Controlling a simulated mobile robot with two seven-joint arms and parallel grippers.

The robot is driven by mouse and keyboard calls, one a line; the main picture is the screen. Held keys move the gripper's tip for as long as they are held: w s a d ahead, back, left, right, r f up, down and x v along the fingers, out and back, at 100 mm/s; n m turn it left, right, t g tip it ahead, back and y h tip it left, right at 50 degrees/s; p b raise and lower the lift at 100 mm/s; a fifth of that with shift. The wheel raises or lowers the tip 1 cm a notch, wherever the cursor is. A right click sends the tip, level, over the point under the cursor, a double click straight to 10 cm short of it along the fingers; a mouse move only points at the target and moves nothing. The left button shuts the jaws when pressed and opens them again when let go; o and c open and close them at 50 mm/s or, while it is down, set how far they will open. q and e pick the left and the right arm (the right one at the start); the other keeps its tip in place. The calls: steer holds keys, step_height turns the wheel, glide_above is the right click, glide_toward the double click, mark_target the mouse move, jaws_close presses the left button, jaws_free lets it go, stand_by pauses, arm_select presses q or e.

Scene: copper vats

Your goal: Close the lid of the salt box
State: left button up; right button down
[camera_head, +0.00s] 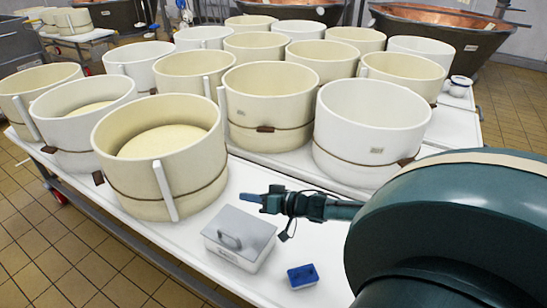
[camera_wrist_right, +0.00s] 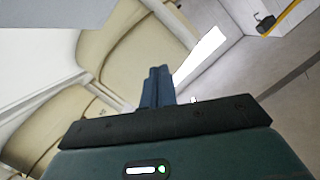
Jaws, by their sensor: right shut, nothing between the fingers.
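The salt box (camera_head: 238,258) is a small white box on the white table, in front of the cream vats. Its grey lid (camera_head: 245,222), with a handle on top, lies over the box and looks down, though I cannot tell whether a thin gap is left. My right gripper (camera_head: 248,198) is shut and empty, just behind and above the lid's far edge; I cannot tell whether it touches it. Its blue fingers show pressed together in the right wrist view (camera_wrist_right: 157,86). My left gripper is not in view.
A small blue container (camera_head: 302,276) sits right of the salt box. A large cream vat (camera_head: 165,160) stands behind it to the left, and a white vat (camera_head: 370,130) behind to the right. The white table (camera_head: 185,240) is bare left of the box.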

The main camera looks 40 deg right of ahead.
mark_target(236, 239)
steer(key=a+f+n, duration=0.1)
steer(key=a+n, duration=0.1)
steer(key=s+a+f+n+h+p, duration=0.1)
steer(key=a+f, duration=0.1)
steer(key=s+a+f+n+h+p, duration=0.1)
steer(key=a+f+n, duration=0.1)
steer(key=shift+a+n, duration=0.3)
steer(key=shift+a, duration=0.05)
steer(key=shift+s+a+f+n, duration=0.1)
steer(key=shift+a+f+n, duration=0.25)
steer(key=shift+f+n, duration=0.15)
steer(key=shift+a+f, duration=0.25)
steer(key=shift+f, duration=0.15)
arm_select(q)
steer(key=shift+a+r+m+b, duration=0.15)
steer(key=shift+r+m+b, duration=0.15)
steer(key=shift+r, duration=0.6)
arm_select(e)
steer(key=shift+a+f, duration=0.1)
steer(key=shift+f, duration=0.1)
